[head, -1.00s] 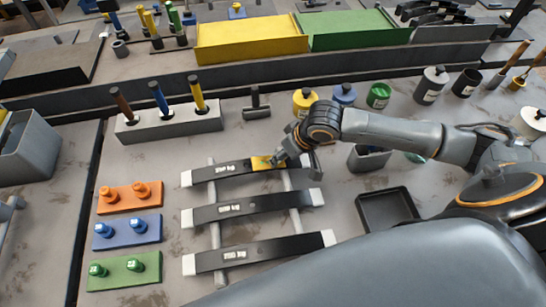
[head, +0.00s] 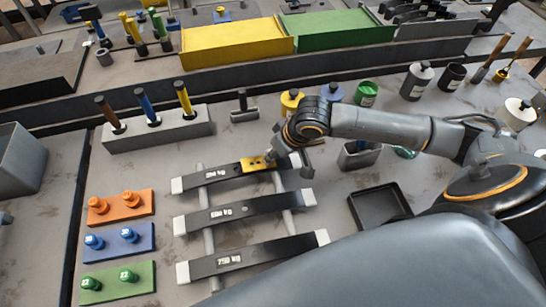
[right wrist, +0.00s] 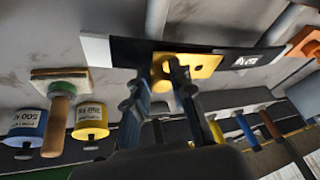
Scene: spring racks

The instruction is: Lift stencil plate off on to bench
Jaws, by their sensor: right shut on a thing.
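The yellow stencil plate (head: 256,164) with dark holes lies against the back black leaf spring (head: 224,175), just right of its white weight lettering. It also shows in the right wrist view (right wrist: 205,64), flat along the spring. My right gripper (head: 281,160) comes in from the right and is shut on the plate. In the right wrist view its fingers (right wrist: 172,80) close at a raised yellow part of the plate. I cannot tell whether there is a gap between plate and spring. My left gripper is not in view.
Two more springs (head: 235,213) lie in front on grey rack bars. Coloured peg blocks (head: 119,245) stand left, a hammer block (head: 158,134) behind. A black tray (head: 380,208) and grey bin (head: 358,159) are right; paint pots (head: 292,101) stand behind. Bare bench shows around the rack.

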